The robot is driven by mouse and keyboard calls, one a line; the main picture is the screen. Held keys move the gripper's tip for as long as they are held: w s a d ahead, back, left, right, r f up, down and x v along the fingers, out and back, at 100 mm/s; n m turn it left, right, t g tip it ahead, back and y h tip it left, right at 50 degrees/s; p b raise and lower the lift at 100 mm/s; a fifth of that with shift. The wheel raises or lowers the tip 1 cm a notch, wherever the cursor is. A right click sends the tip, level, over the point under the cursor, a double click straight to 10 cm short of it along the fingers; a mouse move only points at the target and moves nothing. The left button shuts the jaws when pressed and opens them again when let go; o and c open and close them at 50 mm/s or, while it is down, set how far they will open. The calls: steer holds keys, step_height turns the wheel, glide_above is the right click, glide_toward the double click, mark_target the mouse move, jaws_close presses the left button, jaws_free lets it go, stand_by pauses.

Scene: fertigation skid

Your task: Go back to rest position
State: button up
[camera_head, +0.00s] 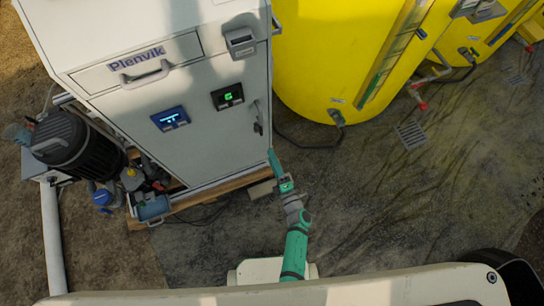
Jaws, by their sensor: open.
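My green and grey arm reaches up from the lower middle of the picture. My gripper (272,155) is at its far end, small in view, close to the lower right edge of the white Plenvik cabinet (205,150) in the picture. I see nothing held in it. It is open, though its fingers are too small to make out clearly. I cannot tell whether it touches the cabinet.
A large yellow tank (335,50) stands right of the cabinet, with a dark hose at its foot. A black motor (75,145) and piping are at the left. A floor drain (411,135) lies at the right. The wet floor (400,210) right of my arm is clear.

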stand_by(0.4)
steer(key=s+a+r+m+g+h, duration=0.1)
steer(key=s+a+r+m+h, duration=0.2)
steer(key=s+r+m, duration=1.8)
steer(key=s+r+h, duration=0.2)
steer(key=s+r, duration=0.3)
steer(key=r, duration=0.1)
steer(key=shift+s+a+m+g+h, duration=0.2)
steer(key=shift+m+g+h, duration=0.1)
steer(key=shift+m+g, duration=0.1)
